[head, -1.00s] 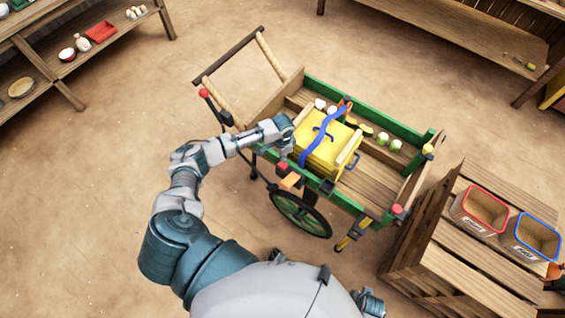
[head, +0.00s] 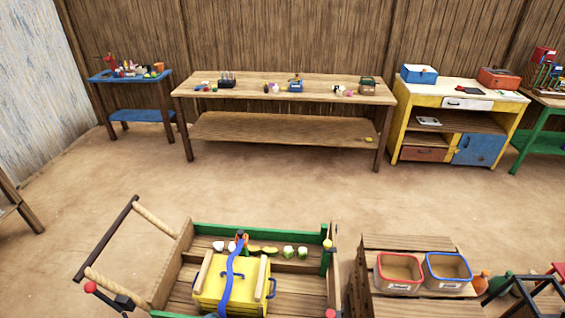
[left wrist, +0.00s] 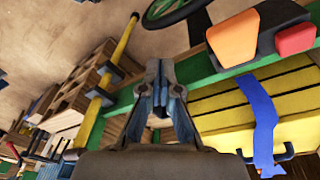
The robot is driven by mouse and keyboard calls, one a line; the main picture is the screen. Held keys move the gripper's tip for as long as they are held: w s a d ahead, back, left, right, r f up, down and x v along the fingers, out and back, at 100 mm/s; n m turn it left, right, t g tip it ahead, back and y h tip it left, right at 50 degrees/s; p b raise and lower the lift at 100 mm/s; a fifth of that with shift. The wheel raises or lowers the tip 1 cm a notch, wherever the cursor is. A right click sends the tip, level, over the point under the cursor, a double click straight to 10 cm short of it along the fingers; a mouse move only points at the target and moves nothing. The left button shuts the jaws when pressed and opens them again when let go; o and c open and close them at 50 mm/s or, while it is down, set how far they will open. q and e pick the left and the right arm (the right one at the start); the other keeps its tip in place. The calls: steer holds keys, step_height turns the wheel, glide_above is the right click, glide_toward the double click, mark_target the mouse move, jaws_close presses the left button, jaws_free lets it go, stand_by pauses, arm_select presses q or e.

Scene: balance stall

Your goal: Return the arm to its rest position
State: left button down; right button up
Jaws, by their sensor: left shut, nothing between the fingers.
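My left gripper (left wrist: 159,75) shows in the left wrist view with its fingertips together and nothing between them. It is beside the green-edged cart, with the cart's green rail (left wrist: 190,78) behind it. The yellow box (head: 233,288) with a blue strap (head: 230,272) sits in the wooden cart (head: 305,282) in the head view. The box also shows at the right of the left wrist view (left wrist: 215,120), apart from the fingers. Neither arm shows in the head view now, and my right gripper is out of view.
A crate stand (head: 410,243) with a red-rimmed bin (head: 399,286) and a blue-rimmed bin (head: 447,286) stands right of the cart. A long wooden table (head: 330,90), a blue table (head: 95,76) and a yellow cabinet (head: 400,115) line the back wall. Open floor (head: 270,185) lies between.

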arm_select(q)
steer(key=s+d+r+n+t, duration=0.2)
steer(key=s+d+r, duration=0.15)
steer(key=s, duration=0.55)
steer(key=s+a+r+n+y, duration=0.1)
steer(key=s+a+r+n, duration=0.3)
steer(key=s+a, duration=0.45)
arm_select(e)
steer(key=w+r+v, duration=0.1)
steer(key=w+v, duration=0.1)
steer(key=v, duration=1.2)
arm_select(q)
step_height(320, 180, down, 26)
steer(key=s, duration=0.3)
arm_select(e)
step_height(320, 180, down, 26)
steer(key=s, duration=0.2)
arm_select(q)
steer(key=s+a+f+g, duration=0.1)
steer(key=s+f, duration=1.3)
steer(key=shift+a+f+g+y, duration=0.35)
steer(key=shift+g+y, duration=0.05)
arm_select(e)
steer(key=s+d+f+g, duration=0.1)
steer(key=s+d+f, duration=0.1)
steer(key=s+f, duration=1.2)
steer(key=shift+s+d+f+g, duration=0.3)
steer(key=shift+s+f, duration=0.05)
